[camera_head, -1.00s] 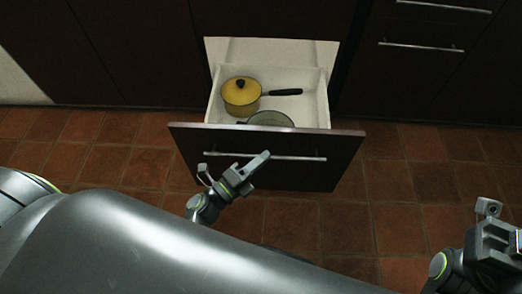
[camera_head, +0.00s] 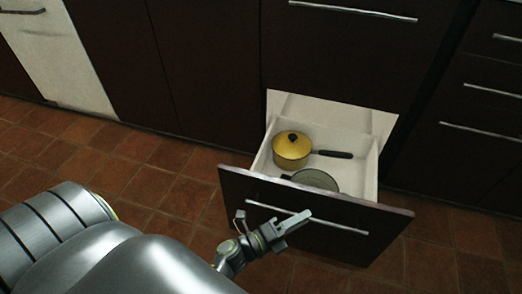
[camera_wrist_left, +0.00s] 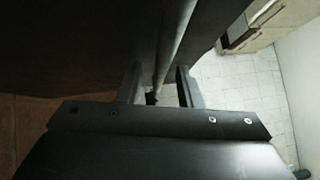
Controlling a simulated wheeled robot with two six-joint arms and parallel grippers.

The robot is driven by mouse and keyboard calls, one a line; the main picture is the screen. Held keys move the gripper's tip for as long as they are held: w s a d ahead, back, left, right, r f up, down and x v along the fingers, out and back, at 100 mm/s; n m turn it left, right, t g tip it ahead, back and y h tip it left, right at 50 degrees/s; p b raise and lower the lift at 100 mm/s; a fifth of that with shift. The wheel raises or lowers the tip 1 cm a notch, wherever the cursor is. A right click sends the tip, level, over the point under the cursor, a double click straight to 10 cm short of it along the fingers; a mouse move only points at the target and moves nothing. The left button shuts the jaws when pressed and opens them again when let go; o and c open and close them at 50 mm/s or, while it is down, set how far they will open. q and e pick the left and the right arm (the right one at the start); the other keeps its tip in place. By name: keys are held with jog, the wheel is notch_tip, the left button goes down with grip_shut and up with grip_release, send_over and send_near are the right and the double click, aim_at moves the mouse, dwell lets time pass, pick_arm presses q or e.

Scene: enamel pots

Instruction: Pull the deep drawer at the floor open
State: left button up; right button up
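The deep drawer (camera_head: 338,246) at the floor stands pulled out, with a dark front and white inside walls. Its long metal bar handle (camera_head: 346,227) runs across the front and also shows in the left wrist view (camera_wrist_left: 172,42). My left gripper (camera_head: 304,218) is at the middle of this handle. In the left wrist view, my left gripper's two fingers (camera_wrist_left: 160,88) stand apart on either side of the bar, with gaps visible beside it. My right gripper is out of view.
A yellow lidded pot (camera_head: 291,152) with a black handle and a grey-green pan (camera_head: 316,179) are inside the drawer. Closed dark cabinets (camera_head: 330,55) stand above and beside it. The tiled floor (camera_head: 150,160) is clear at the left.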

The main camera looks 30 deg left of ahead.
pick_arm(q)
jog(key=p+v, duration=0.1)
jog(key=v, duration=1.6)
jog(key=shift+s+p, duration=0.2)
jog(key=shift+p, duration=0.15)
